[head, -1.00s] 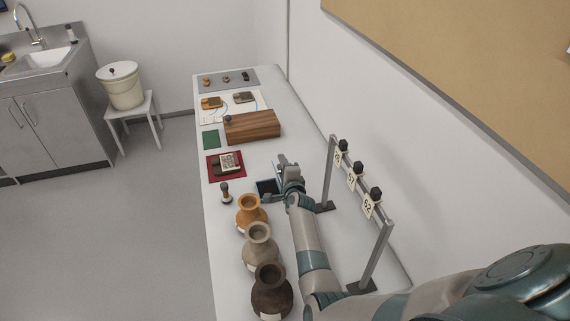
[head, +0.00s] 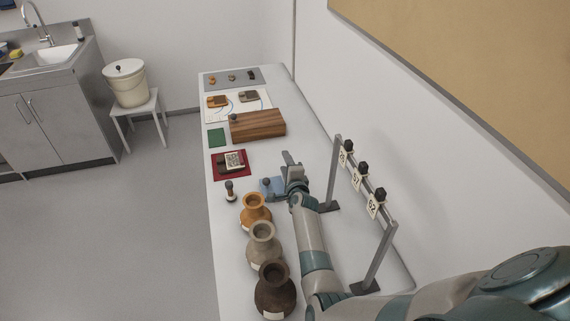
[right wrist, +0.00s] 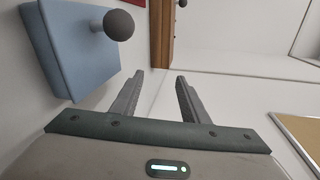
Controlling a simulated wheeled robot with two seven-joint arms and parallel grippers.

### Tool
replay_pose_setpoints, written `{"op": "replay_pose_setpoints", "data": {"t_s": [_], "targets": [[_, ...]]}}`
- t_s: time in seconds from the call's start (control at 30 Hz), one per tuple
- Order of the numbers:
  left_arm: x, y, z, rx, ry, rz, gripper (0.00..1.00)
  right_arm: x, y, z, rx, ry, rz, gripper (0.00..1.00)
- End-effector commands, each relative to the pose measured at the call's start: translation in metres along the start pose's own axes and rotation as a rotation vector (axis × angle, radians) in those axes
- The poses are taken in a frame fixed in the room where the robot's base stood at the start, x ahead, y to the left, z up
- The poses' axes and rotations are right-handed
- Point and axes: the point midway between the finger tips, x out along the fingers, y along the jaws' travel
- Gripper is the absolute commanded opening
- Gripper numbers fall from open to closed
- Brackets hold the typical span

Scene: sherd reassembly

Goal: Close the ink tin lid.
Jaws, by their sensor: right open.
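The ink tin (head: 268,189) stands on the table as a small blue box, and its blue lid lies flat over it. In the right wrist view the tin's blue lid (right wrist: 72,45) fills the upper left, with a dark round knob (right wrist: 119,25) on it. No gap between lid and tin can be made out. My right gripper (head: 290,160) is just right of the tin. Its fingers (right wrist: 160,85) are apart and empty, and the knob is outside them. My left gripper is not in view.
Orange, grey and dark brown vases (head: 262,245) line the near left side. A stamp (head: 230,191) stands left of the tin. A red mat (head: 219,173) and a wooden box (head: 257,125) lie beyond. A metal rack with numbered tags (head: 376,208) stands right of my arm.

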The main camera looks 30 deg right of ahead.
Motion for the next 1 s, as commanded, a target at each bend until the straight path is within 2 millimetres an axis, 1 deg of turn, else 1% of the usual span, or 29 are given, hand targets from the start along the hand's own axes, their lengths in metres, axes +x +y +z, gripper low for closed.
{"op": "replay_pose_setpoints", "data": {"t_s": [0.17, 0.27, 0.5, 0.7, 0.83, 1.0], "targets": [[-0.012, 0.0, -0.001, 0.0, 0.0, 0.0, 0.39, -0.012, -0.003, 0.001, 0.0, 0.0, 0.001, 0.41], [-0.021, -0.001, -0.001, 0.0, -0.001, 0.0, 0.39, -0.023, -0.004, 0.001, 0.0, 0.0, 0.002, 0.41], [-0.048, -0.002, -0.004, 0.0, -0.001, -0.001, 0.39, -0.061, -0.005, 0.002, 0.0, -0.001, 0.002, 0.41], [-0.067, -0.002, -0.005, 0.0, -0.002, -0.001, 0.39, -0.092, -0.004, 0.003, 0.0, -0.003, 0.002, 0.41], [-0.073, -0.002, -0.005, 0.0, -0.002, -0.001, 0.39, -0.107, -0.003, 0.003, -0.001, -0.002, 0.001, 0.41], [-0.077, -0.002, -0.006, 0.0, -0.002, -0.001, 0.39, -0.117, -0.002, 0.003, 0.0, -0.003, 0.0, 0.41]]}}
